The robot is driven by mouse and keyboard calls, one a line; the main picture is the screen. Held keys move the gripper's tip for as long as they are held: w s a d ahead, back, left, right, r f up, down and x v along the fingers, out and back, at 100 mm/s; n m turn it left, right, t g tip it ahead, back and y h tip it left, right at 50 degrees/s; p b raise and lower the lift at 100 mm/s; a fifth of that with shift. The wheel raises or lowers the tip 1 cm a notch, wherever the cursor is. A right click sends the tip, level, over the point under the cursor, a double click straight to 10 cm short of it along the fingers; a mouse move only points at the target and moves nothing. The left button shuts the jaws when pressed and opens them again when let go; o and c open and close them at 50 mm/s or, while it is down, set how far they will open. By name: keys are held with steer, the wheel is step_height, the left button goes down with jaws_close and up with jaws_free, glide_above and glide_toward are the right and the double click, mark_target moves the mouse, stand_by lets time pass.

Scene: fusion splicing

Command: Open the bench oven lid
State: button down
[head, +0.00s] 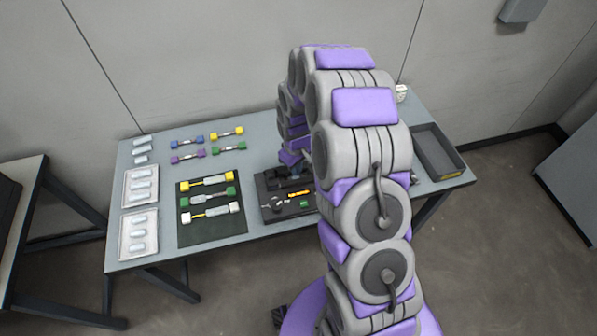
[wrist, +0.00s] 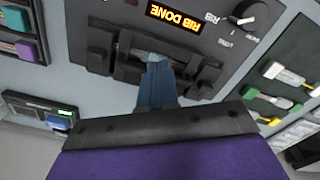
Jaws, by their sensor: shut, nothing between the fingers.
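The bench oven looks like part of a black machine (head: 272,208) in the middle of the bench, with an orange display and a knob. In the wrist view the machine (wrist: 90,18) fills the top, and its display (wrist: 174,18) reads "RIB DONE" upside down. Below the display is a dark recessed part with a bar, which may be the lid (wrist: 128,72); I cannot tell if it is open. My gripper (wrist: 158,68) is shut and empty, its blue-grey fingertips at this part. I cannot tell if they touch it. In the head view my arm hides the machine's right side.
A dark mat (head: 212,237) with several connectorized pieces lies left of the machine. Two white trays (head: 124,202) (head: 122,250) hold pale packets at the far left. An empty dark tray (head: 455,177) is at the right end. A small device (wrist: 40,112) with a green screen shows in the wrist view.

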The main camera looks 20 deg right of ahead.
steer(key=shift+s+f, duration=0.3)
steer(key=shift+f, duration=0.3)
steer(key=shift+w+r+p, duration=0.45)
steer(key=shift+w+r, duration=0.1)
steer(key=shift+w, duration=0.05)
steer(key=shift+w+d+r, duration=0.1)
steer(key=shift+w+r, duration=0.05)
steer(key=shift+w, duration=0.35)
steer(key=shift+w, duration=0.1)
steer(key=shift+w+a+r, duration=0.15)
steer(key=shift+w+a, duration=0.05)
steer(key=shift+w+d+r+p, duration=0.1)
steer(key=shift+w+r+p, duration=0.25)
steer(key=shift+r+p, duration=0.25)
steer(key=shift+r, duration=0.1)
